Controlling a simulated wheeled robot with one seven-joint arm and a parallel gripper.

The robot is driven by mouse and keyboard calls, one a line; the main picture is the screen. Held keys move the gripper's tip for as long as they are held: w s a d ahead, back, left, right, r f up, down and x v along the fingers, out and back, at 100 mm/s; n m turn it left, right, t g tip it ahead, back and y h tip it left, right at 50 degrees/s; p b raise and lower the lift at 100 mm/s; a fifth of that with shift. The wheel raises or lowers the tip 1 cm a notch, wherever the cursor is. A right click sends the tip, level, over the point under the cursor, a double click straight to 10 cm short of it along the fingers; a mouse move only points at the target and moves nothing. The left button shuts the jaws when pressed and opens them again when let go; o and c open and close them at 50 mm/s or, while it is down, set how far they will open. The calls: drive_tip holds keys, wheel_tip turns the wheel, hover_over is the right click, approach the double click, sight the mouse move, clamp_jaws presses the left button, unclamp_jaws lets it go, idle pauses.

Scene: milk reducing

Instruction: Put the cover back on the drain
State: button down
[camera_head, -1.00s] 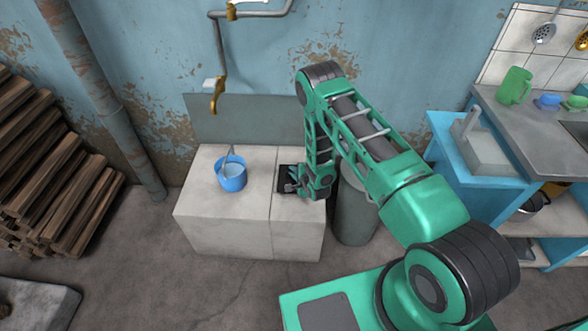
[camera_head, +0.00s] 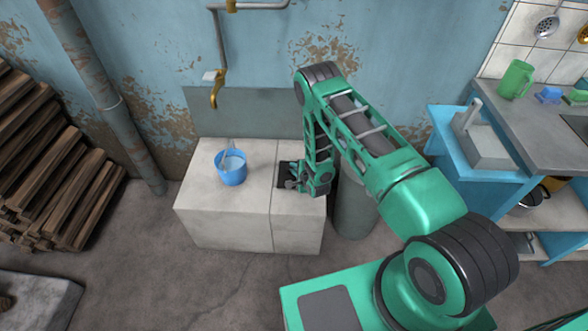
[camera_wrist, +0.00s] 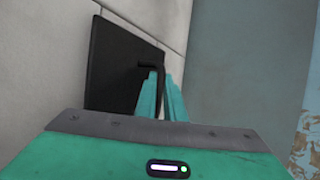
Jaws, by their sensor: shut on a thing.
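The drain cover (camera_wrist: 112,62) is a dark, flat square plate with a thin black handle (camera_wrist: 148,67), close ahead of my gripper in the wrist view. My gripper (camera_wrist: 163,85) has its teal fingers together at this handle, shut on it. In the head view my gripper (camera_head: 296,183) is low at the right part of the pale stone block (camera_head: 225,226), over the dark square (camera_head: 285,170) of the drain area. The arm and fingers hide part of this square. I cannot tell whether the cover lies flush or slightly raised, and the drain opening is not clearly visible.
A blue bucket (camera_head: 231,175) with a ladle stands on the block, left of my gripper. A brass tap (camera_head: 217,92) hangs above. A grey barrel (camera_head: 354,210) stands right of the block, then a blue cabinet (camera_head: 484,190). The floor in front is clear.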

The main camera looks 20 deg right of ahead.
drive_tip(key=shift+f, duration=0.25)
drive_tip(key=c, duration=1.8)
unclamp_jaws()
drive_tip(key=shift+c, duration=0.2)
drive_tip(key=shift+o, duration=0.4)
